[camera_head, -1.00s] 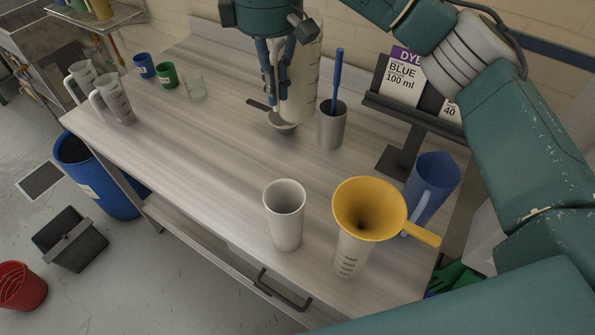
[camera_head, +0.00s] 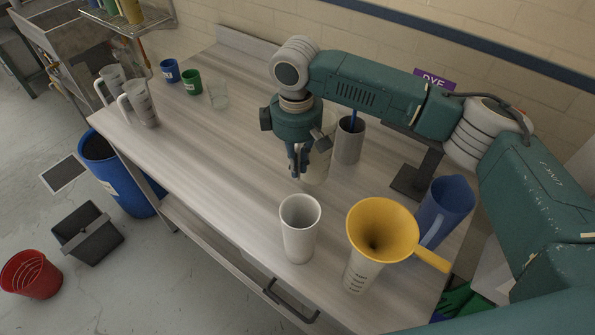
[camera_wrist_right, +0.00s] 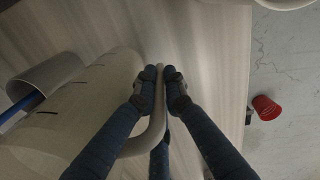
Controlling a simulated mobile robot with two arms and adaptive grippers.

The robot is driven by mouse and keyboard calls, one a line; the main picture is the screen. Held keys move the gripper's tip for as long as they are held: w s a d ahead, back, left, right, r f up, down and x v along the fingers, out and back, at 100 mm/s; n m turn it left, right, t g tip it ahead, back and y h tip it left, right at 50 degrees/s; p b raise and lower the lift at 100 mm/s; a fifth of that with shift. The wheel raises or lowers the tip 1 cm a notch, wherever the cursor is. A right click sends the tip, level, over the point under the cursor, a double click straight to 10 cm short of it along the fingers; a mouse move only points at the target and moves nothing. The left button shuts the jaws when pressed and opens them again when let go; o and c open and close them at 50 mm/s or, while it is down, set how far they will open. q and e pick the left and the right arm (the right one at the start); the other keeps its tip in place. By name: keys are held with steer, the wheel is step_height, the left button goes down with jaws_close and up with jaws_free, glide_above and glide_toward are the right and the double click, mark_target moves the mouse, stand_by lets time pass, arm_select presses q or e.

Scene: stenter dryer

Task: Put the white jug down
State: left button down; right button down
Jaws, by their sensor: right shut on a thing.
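The white jug (camera_head: 318,168) is mostly hidden behind my right gripper (camera_head: 297,174) in the head view. It is over the middle of the worktop; I cannot tell whether its base touches. In the right wrist view, the jug (camera_wrist_right: 85,110) shows its dark graduation marks, and the fingers of my right gripper (camera_wrist_right: 160,75) are shut on its curved handle (camera_wrist_right: 155,128). My left gripper is not in view.
On the worktop (camera_head: 215,150), a grey pot (camera_head: 348,142) stands just behind the jug. A plain white cup (camera_head: 299,230) and a marked cup (camera_head: 360,274) with a yellow funnel (camera_head: 382,228) stand in front, beside a blue jug (camera_head: 444,210). Free room lies to the left.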

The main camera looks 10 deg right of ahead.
step_height(320, 180, down, 4)
steer(key=shift+s+r+p, duration=0.1)
steer(key=shift+r+p, duration=0.1)
steer(key=shift+p, duration=0.3)
steer(key=shift+f, duration=0.25)
steer(key=c, duration=1.8)
jaws_free()
steer(key=shift+f, duration=0.1)
steer(key=shift+c, duration=0.2)
